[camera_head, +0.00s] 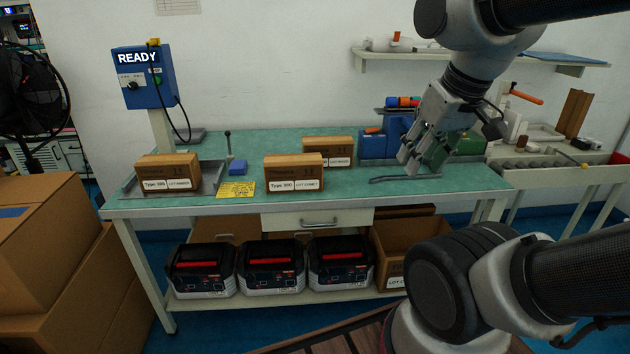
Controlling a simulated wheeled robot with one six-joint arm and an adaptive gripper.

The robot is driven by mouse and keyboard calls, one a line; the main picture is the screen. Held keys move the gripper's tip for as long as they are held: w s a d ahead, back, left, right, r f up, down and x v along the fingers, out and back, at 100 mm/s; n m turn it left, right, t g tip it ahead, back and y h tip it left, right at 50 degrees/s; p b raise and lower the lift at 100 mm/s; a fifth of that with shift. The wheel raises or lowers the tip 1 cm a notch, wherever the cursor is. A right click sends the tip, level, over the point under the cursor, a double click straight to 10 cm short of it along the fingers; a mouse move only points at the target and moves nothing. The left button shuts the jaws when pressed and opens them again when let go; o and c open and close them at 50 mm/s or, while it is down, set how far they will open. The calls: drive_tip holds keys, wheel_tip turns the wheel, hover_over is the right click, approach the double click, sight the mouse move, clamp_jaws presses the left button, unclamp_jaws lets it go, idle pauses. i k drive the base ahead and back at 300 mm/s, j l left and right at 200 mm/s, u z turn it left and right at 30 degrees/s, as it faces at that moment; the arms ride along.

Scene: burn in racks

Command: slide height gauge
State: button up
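No object is plainly recognisable as a height gauge. A thin upright rod with a dark knob (228,146) stands on the bench left of centre, with a small blue block (238,167) at its foot. A thin dark grey strip (400,179) lies flat on the right part of the green bench top (350,188). My gripper (409,160) hangs over the bench's right end, its fingers pointing down and left, above or just behind the strip. I cannot tell whether it touches anything. The finger gap is not clear from this angle, and I see nothing held.
Labelled brown boxes (293,177) stand on the bench near a yellow note (235,189). Blue bins (373,145) and a green bin (440,150) stand close behind my gripper. A blue READY box (144,76) rises at left.

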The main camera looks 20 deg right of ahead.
sight(529, 97)
drive_tip(key=z, duration=1.6)
drive_tip(key=i+j, duration=0.2)
drive_tip(key=i, duration=0.3)
drive_tip(key=i+j+z, duration=0.1)
drive_tip(key=i, duration=0.35)
drive_tip(key=j, duration=0.1)
